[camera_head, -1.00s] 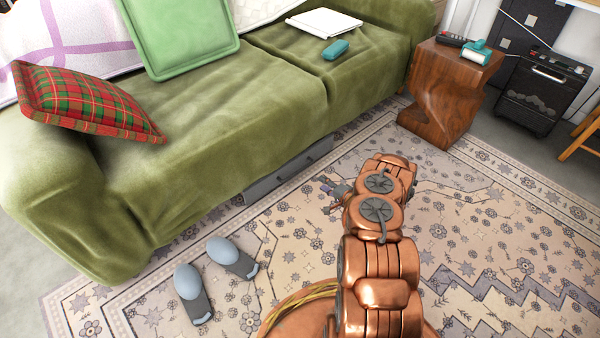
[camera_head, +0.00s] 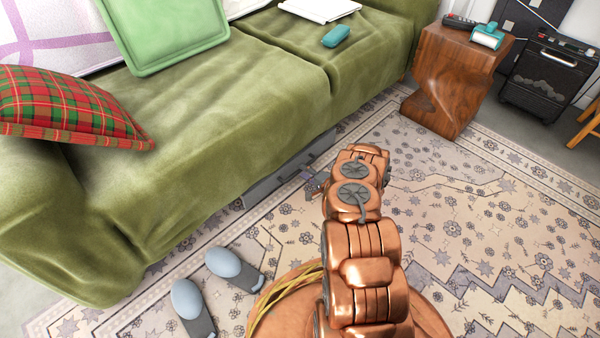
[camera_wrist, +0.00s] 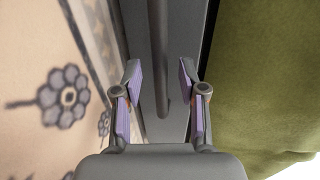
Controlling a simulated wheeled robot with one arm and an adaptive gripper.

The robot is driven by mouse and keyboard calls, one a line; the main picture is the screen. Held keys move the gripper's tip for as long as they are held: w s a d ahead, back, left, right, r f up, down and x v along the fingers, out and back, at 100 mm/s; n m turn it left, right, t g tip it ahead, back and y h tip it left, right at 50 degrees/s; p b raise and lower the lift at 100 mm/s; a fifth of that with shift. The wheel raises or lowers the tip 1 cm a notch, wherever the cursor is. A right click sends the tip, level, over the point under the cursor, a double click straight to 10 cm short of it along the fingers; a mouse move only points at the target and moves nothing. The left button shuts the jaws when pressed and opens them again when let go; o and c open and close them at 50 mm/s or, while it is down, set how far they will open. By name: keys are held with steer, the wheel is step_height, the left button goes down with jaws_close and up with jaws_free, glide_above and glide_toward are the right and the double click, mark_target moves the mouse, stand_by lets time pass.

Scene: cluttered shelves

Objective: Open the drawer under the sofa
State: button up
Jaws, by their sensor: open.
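The grey drawer (camera_head: 272,183) sits low under the green sofa (camera_head: 225,110), its front showing as a narrow strip above the rug. In the wrist view the drawer front (camera_wrist: 185,60) runs up the picture, with its grey bar handle (camera_wrist: 158,50) along it. My gripper (camera_wrist: 162,85) is open, with one purple-padded finger on each side of the handle's line. I cannot tell whether the pads touch the handle. In the head view my gripper (camera_head: 314,184) is small beside the drawer front, partly hidden by my copper arm.
A patterned rug (camera_head: 440,210) covers the floor in front. Grey-blue slippers (camera_head: 224,264) lie at the sofa's front left. A wooden side table (camera_head: 455,80) stands at the sofa's right end. The rug to the right is clear.

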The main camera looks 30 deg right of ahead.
steer(key=shift+b+x, duration=0.35)
steer(key=shift+x, duration=0.85)
steer(key=shift+c, duration=0.3)
jaws_close()
